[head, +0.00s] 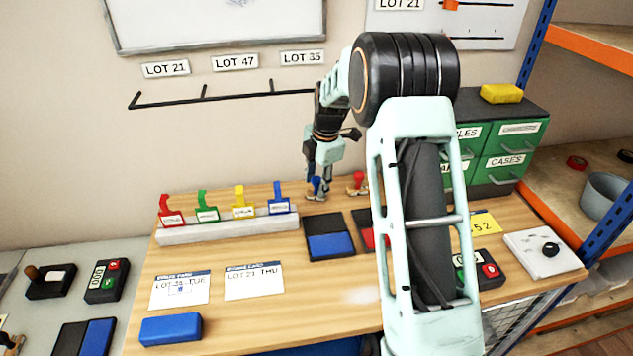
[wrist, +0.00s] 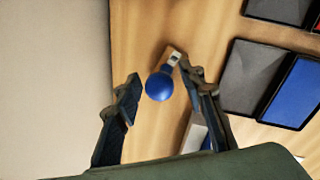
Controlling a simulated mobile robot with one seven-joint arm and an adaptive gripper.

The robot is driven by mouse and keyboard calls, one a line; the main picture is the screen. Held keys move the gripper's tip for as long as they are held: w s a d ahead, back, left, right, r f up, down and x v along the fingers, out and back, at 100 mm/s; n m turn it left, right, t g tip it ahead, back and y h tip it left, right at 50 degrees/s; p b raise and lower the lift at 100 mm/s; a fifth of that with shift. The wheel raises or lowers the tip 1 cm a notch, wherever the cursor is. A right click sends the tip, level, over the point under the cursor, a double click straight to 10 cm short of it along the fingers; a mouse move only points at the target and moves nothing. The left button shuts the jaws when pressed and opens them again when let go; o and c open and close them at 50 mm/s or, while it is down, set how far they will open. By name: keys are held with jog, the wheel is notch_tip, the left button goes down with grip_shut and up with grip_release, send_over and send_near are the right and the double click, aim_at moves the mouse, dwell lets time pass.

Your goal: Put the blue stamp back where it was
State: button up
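The blue stamp (head: 316,184) stands at the back of the wooden desk, behind the blue ink pad (head: 330,244). In the wrist view its round blue knob (wrist: 160,87) lies between my fingertips, with a visible gap on both sides. My gripper (head: 318,193) points down around the stamp and is open; in the wrist view its two fingers (wrist: 160,90) stand apart. The blue ink pad also shows open at the right of the wrist view (wrist: 294,92). The stamp's lower part is mostly hidden, and I cannot tell exactly what it rests on.
A red stamp (head: 358,182) stands just right of my gripper. A rack (head: 230,229) with several coloured tags is to the left. Two cards (head: 254,281), (head: 180,291) and a blue block (head: 170,329) lie in front. Green drawers (head: 500,160) stand back right.

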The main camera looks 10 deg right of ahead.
jog(key=v, duration=1.2)
jog(key=shift+r, duration=0.15)
jog(key=shift+d, duration=0.15)
